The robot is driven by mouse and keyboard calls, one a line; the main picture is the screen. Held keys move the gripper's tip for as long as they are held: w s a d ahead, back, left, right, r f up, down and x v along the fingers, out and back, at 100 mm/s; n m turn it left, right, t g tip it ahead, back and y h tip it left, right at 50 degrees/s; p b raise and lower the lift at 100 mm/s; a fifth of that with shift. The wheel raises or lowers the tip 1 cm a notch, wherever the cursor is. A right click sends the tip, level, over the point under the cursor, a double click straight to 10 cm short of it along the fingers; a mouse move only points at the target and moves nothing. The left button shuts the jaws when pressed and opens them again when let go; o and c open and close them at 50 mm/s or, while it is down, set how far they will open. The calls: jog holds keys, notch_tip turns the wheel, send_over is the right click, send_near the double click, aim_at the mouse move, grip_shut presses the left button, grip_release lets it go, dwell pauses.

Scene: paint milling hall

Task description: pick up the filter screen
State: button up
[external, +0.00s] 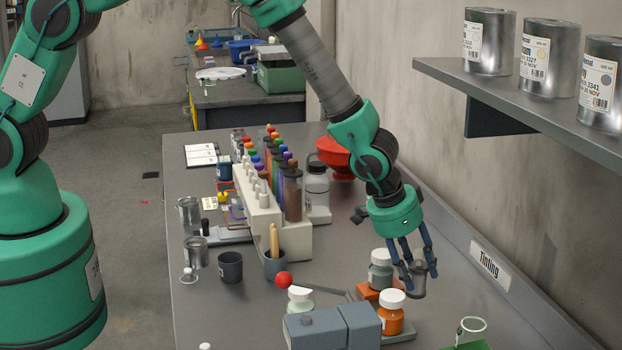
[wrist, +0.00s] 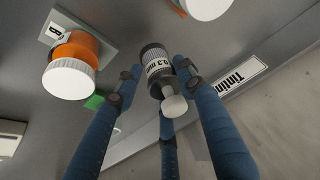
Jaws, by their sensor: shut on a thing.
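The filter screen seems to be the small dark grey cylinder (wrist: 157,68) with a white label reading "0.3 mm" and a pale round knob on its end, in the wrist view. In the external view it is a grey piece (external: 417,281) between the blue fingertips. My gripper (external: 414,268) points down with its fingers around it and is shut on it; the fingers also show in the wrist view (wrist: 158,78). Fingers hide part of it in the external view. I cannot tell whether it touches the bench.
An orange jar with a white lid (external: 391,313) and a grey jar (external: 381,270) stand close left of my gripper. A blue-grey box (external: 332,327) is in front. The wall with the Tinting sign (external: 490,263) is close at right.

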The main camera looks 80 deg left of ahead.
jog(key=shift+s+a+r+b, duration=0.1)
jog(key=shift+s+a+b, duration=0.1)
jog(key=shift+s, duration=0.7)
jog(key=shift+s+a+r+b, duration=0.1)
jog(key=shift+s+a+b, duration=0.05)
jog(key=shift+s, duration=0.7)
